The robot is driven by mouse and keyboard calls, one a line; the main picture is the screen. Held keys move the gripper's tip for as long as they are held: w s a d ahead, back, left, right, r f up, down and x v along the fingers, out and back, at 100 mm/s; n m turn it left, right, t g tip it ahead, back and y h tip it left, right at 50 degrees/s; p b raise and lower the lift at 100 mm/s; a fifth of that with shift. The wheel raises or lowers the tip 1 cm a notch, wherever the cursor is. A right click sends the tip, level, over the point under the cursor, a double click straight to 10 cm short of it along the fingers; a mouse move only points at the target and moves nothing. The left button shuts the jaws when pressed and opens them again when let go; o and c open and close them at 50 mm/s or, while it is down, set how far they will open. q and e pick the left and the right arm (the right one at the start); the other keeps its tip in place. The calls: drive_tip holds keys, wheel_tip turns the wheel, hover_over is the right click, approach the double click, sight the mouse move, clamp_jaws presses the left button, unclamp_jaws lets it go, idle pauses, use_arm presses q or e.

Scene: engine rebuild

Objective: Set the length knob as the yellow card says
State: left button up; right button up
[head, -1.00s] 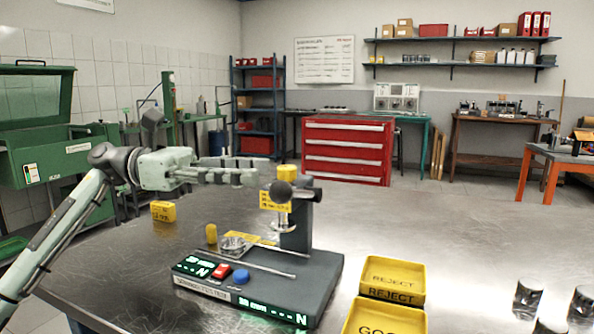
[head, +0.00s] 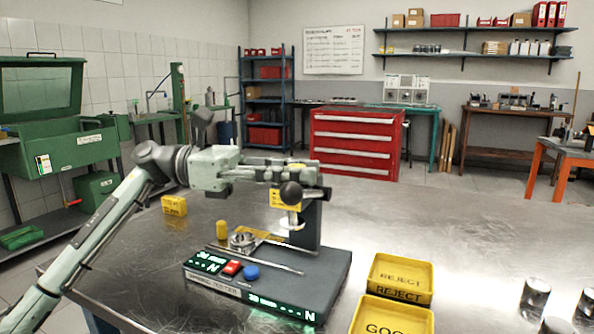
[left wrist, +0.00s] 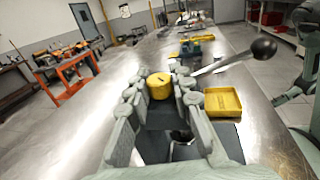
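The spring tester (head: 325,280) stands on the metal table with green lit displays, a red button and a blue button. Its yellow knob (left wrist: 159,86) shows between the fingers of my left gripper (left wrist: 160,80) in the left wrist view. The fingers are apart on either side of the knob; whether they touch it is unclear. In the head view my left gripper (head: 300,172) is at the column top and hides the knob. A yellow card (head: 174,205) with dark print stands on the table to the left. A yellow plate (head: 283,199) is on the tester's column. Their print is too small to read surely.
A black ball-ended lever (head: 291,192) sticks out near the column. A small yellow cylinder (head: 221,229) and a metal ring-shaped part (head: 243,240) are on the tester's left. Yellow REJECT (head: 402,278) and GOOD (head: 385,322) trays are at right, with metal cylinders (head: 535,292) beyond.

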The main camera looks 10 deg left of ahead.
use_arm(q)
clamp_jaws()
